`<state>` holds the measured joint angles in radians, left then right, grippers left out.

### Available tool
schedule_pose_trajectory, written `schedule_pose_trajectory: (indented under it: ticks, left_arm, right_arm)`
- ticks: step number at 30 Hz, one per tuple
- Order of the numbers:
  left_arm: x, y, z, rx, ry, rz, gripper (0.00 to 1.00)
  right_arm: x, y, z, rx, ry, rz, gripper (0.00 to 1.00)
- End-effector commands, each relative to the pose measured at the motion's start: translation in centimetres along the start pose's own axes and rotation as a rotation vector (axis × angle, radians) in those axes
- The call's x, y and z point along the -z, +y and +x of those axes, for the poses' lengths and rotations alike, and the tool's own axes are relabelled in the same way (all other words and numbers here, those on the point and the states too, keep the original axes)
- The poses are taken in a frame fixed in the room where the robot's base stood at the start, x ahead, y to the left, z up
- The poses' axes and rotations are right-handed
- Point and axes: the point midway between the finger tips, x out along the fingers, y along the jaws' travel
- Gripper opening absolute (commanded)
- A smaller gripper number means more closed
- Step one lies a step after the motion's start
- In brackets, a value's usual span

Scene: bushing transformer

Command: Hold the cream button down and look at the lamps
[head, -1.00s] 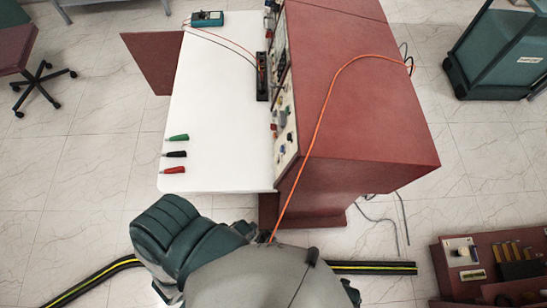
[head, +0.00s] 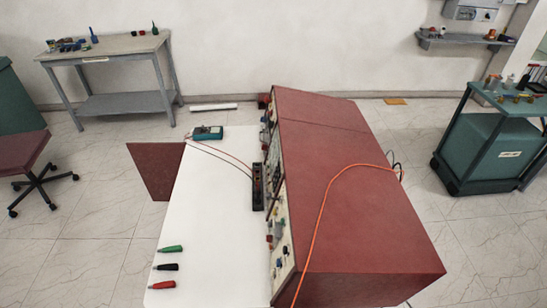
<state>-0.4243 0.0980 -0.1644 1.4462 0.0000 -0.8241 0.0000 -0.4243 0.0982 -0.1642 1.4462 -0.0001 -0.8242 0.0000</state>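The dark red cabinet (head: 370,210) stands right of centre in the head view. Its control panel (head: 279,235) faces left and shows at a steep angle, with small knobs and coloured parts. I cannot pick out the cream button or tell any lamp's state from here. A white worktop (head: 205,225) runs along the panel. Neither of my grippers is in view.
Green, black and red probes (head: 168,268) lie at the worktop's near left. A blue-green multimeter (head: 207,133) with leads lies at its far end. An orange cable (head: 323,205) crosses the cabinet top. A chair (head: 35,165) stands left, a green cart (head: 490,150) right.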

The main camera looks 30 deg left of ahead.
Motion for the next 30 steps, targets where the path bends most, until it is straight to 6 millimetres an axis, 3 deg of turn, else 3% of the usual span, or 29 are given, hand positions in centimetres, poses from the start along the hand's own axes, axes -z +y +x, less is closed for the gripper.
schedule_pose_trajectory:
  ticks: [1,3,30]
  left_arm:
    - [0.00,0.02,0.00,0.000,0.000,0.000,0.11]
    - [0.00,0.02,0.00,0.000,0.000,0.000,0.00]
    - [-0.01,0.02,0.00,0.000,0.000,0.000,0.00]
  right_arm:
    - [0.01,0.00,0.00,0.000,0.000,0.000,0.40]
    - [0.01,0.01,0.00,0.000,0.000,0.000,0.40]
    - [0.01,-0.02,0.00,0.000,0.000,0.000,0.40]
